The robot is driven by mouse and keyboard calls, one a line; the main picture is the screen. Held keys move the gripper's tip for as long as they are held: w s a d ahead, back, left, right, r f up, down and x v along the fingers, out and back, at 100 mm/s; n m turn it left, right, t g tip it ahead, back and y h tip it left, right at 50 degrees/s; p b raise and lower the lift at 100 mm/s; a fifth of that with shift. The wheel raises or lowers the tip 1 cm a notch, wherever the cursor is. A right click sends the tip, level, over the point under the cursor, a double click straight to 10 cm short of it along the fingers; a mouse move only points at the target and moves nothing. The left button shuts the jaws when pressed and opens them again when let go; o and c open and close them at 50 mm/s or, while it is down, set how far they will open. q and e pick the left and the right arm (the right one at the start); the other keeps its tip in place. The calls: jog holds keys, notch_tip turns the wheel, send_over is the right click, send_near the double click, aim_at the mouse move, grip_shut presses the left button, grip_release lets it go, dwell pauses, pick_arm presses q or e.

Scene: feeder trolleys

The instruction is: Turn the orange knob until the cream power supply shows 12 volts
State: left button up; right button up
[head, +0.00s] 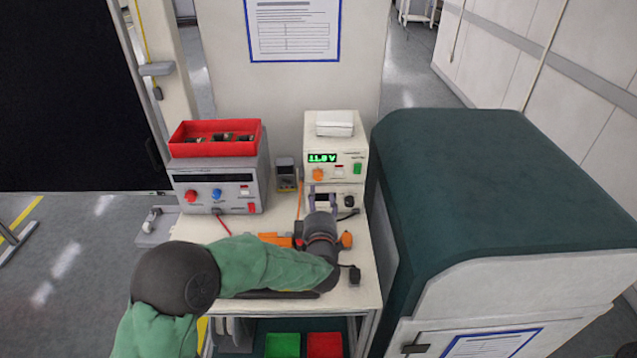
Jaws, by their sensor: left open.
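The cream power supply (347,150) stands at the back right of the bench, with a white block on its top. Its lit green display (322,158) is too small to read surely. The orange knob (318,175) is on its front, below the display. My left gripper (322,189) is open, its fingers pointing at the front of the supply just below the knob. I cannot tell whether a finger touches the knob. The gripper hides part of the lower front. My right gripper is not in view.
A grey unit (217,172) with red and blue knobs stands at the left, with a red tray (215,148) on it. A small meter (286,173) stands between the units. A large dark green-topped cabinet (490,180) closes off the right side. Green and red bins sit below the bench.

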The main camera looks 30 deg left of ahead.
aim_at(318, 178)
pick_arm(q)
jog(key=b+x, duration=0.1)
jog(key=x, duration=0.7)
jog(key=shift+w, duration=0.15)
jog(key=shift+c, duration=0.3)
grip_shut()
